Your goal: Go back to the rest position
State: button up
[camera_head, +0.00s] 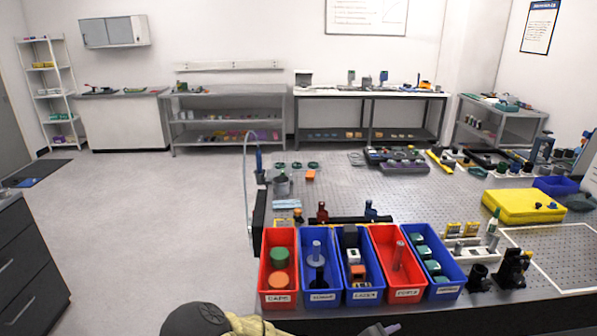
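Part of my own arm shows at the bottom edge, with a dark rounded joint and a pale link beside it. A small grey-purple piece at the bottom edge, right of the link, may be part of my gripper (380,329). It is cut off by the frame, and no fingertips or held object can be made out. The arm is low in front of the row of bins at the near edge of the perforated optical table (330,200).
Red bins (278,299) and blue bins (323,298) holding parts line the table's near edge. A yellow case (522,205) and black fixtures (513,268) stand to the right. A dark drawer cabinet (30,270) is at left. Open floor (150,210) lies between.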

jog(key=s+a+f+m+g+y, duration=0.4)
jog(key=s+a+m+g+y, duration=0.25)
jog(key=m, duration=0.55)
jog(key=s+a+r+m+y, duration=0.1)
jog(key=s+r+m+y, duration=0.1)
jog(key=r+m, duration=0.2)
jog(key=s+a+r+m+t+y, duration=0.1)
jog(key=r+m, duration=0.4)
jog(key=r, duration=0.6)
jog(key=shift+s+a+y, duration=0.3)
jog(key=shift+s+y, duration=0.25)
jog(key=shift+y, duration=0.3)
jog(key=shift+f, duration=0.1)
